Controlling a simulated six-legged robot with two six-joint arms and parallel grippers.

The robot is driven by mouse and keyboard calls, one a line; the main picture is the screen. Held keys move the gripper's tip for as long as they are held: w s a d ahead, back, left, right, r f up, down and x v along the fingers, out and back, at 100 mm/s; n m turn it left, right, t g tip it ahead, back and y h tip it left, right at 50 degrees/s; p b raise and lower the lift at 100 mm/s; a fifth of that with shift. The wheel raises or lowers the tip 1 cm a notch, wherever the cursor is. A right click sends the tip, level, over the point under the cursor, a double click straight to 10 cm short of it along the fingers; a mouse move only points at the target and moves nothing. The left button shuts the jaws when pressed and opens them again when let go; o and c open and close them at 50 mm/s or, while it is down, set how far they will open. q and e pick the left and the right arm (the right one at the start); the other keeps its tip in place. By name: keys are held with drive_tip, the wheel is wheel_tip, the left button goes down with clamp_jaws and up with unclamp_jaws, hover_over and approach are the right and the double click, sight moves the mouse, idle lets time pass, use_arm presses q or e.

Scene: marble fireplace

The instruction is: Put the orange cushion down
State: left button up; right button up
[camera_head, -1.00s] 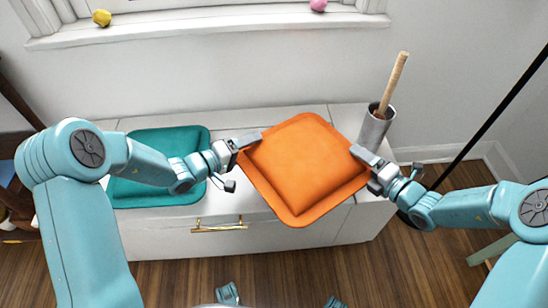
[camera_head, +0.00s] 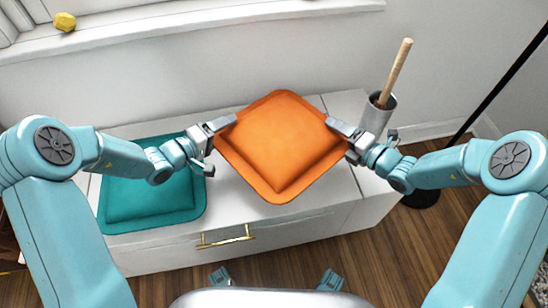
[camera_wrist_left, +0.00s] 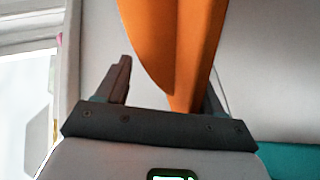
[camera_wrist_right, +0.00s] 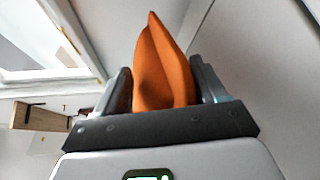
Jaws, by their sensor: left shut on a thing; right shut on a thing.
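The orange cushion (camera_head: 280,145) is held between my two grippers over the white bench, turned cornerwise in the head view. My left gripper (camera_head: 224,124) is shut on its left corner, and the cushion edge (camera_wrist_left: 180,50) shows between the fingers in the left wrist view. My right gripper (camera_head: 340,128) is shut on its right corner, and that corner (camera_wrist_right: 163,75) stands between the fingers in the right wrist view. The white bench top (camera_head: 235,195) lies under it. Whether the cushion's underside touches the bench is hidden.
A teal cushion (camera_head: 150,205) lies on the bench at the left. A metal cylinder (camera_head: 378,112) with a wooden stick (camera_head: 397,72) stands at the bench's right end, close to my right gripper. A window sill with a yellow object (camera_head: 65,22) is behind. A black pole (camera_head: 497,85) stands at right.

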use_arm(q)
drive_tip(key=shift+w+f, duration=0.1)
use_arm(e)
drive_tip(key=shift+w+a, duration=0.15)
drive_tip(key=shift+a, duration=0.4)
use_arm(q)
drive_tip(key=shift+d, duration=0.1)
use_arm(e)
drive_tip(key=shift+d+r, duration=0.1)
